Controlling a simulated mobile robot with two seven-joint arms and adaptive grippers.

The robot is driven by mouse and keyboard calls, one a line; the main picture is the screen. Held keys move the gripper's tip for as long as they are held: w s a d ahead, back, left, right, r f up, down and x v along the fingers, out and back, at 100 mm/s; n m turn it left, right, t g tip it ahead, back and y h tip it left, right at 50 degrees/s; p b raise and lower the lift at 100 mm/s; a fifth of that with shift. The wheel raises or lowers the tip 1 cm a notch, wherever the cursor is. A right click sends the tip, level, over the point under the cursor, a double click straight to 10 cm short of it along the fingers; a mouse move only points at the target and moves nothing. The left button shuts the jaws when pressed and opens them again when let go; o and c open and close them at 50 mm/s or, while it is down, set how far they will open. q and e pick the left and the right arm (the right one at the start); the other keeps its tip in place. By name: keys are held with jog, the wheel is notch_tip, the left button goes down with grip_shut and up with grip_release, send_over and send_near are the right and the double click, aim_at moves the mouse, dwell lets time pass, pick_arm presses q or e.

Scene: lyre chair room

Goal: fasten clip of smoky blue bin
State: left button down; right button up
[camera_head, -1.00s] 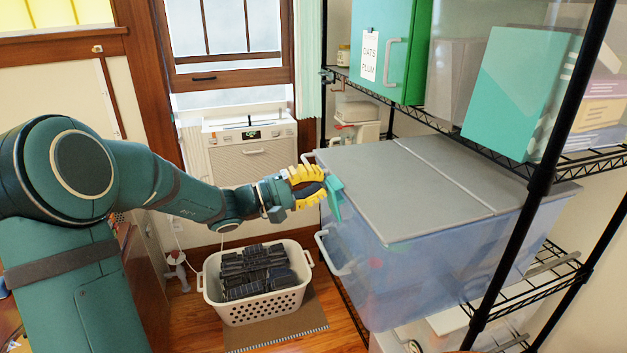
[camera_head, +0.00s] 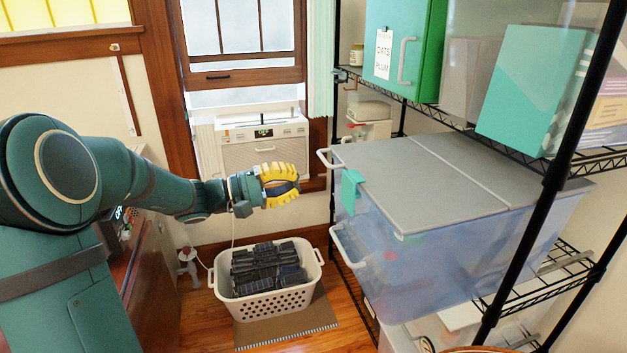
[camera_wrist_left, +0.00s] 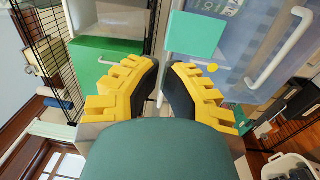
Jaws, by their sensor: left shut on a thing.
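The smoky blue bin (camera_head: 440,265) stands on a wire shelf at the right, under a grey lid (camera_head: 415,180). Its teal clip (camera_head: 350,191) hangs from the lid's left edge over the bin's wall; I cannot tell whether it is latched. My left gripper (camera_head: 299,186) is left of the clip, apart from it, with yellow fingers partly closed. In the left wrist view, the fingertips (camera_wrist_left: 167,66) have a gap between them and no held thing shows; the clip (camera_wrist_left: 195,36) lies just beyond them. My right gripper is not in view.
White handles (camera_head: 345,248) stick out from the bin's left side. A black shelf post (camera_head: 545,185) stands in front of it. A white basket (camera_head: 268,306) with dark contents sits on the floor below my gripper. A green box (camera_head: 405,50) stands on the shelf above.

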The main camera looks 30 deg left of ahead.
pick_arm(q)
jog(key=shift+v, duration=2.1)
jog(key=shift+r, duration=0.2)
jog(key=d+f+g+y, duration=0.1)
jog(key=d+f+g, duration=0.3)
jog(key=f, duration=0.5)
jog(key=s+d+f+g+y, duration=0.1)
jog(key=d+f+g, duration=0.2)
jog(key=d+f, duration=0.35)
jog(key=d+f+g+y, duration=0.1)
jog(key=d+f+g, duration=0.2)
jog(key=f, duration=0.7)
jog(key=s+d+f+m+g+y, duration=0.1)
jog(key=s+d+f+m+y, duration=0.1)
jog(key=s+d+f+m, duration=0.2)
jog(key=s+d+f+m+g+y, duration=0.1)
jog(key=s+d+f+m+y, duration=0.2)
jog(key=s+d+f, duration=0.3)
jog(key=d+f+m, duration=0.1)
jog(key=d+f, duration=0.4)
jog(key=f, duration=0.4)
jog(key=shift+s+d+y, duration=0.2)
jog(key=shift+d+y, duration=0.05)
jog(key=shift+y, duration=0.05)
